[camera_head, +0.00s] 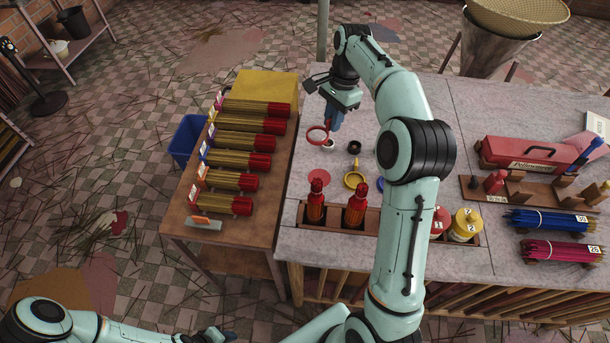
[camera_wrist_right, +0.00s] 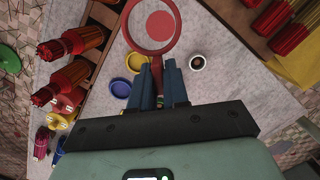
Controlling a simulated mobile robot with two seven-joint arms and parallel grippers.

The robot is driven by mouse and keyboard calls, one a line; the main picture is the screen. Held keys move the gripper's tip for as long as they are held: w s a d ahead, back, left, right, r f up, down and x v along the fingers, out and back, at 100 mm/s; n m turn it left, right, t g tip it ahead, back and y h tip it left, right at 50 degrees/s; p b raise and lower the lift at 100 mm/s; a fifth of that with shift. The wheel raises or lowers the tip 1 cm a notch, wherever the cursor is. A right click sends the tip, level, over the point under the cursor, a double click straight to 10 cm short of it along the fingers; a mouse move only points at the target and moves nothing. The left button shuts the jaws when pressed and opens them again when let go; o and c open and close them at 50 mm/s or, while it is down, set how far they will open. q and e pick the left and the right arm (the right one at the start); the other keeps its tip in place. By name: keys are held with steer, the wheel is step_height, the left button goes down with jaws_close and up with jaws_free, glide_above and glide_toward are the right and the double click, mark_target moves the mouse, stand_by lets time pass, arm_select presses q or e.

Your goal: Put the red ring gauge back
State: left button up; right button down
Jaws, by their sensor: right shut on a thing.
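The red ring gauge (camera_head: 309,138) is in my right gripper (camera_head: 334,122), which is shut on its handle. The ring is held out above the grey table and also shows in the right wrist view (camera_wrist_right: 153,51). A flat red disc mark (camera_head: 319,178) lies on the table nearer to me than the ring. In the wrist view the red disc (camera_wrist_right: 161,25) shows through the ring's opening. A yellow ring gauge (camera_head: 347,182) lies to the right of the red disc. My left gripper (camera_head: 214,335) is at the bottom edge, partly cut off, its jaws unclear.
A blue ring gauge (camera_wrist_right: 112,88) lies beside the yellow one. A wooden side table (camera_head: 240,238) with incense bundles is to the left.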

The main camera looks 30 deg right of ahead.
steer(key=shift+f, duration=0.35)
steer(key=b, duration=0.2)
glide_above(326, 173)
step_height(326, 173, down, 13)
arm_select(q)
steer(key=shift+g, duration=0.3)
steer(key=shift+s+f+b, duration=0.4)
steer(key=shift+s+f, duration=1.45)
steer(key=shift+s, duration=0.2)
arm_select(e)
steer(key=shift+d+f, duration=0.15)
steer(key=shift+f, duration=1.45)
steer(key=shift+d+f, duration=0.1)
steer(key=shift+f, duration=1.5)
steer(key=shift+f, duration=0.15)
steer(key=c, duration=1.1)
jaws_free()
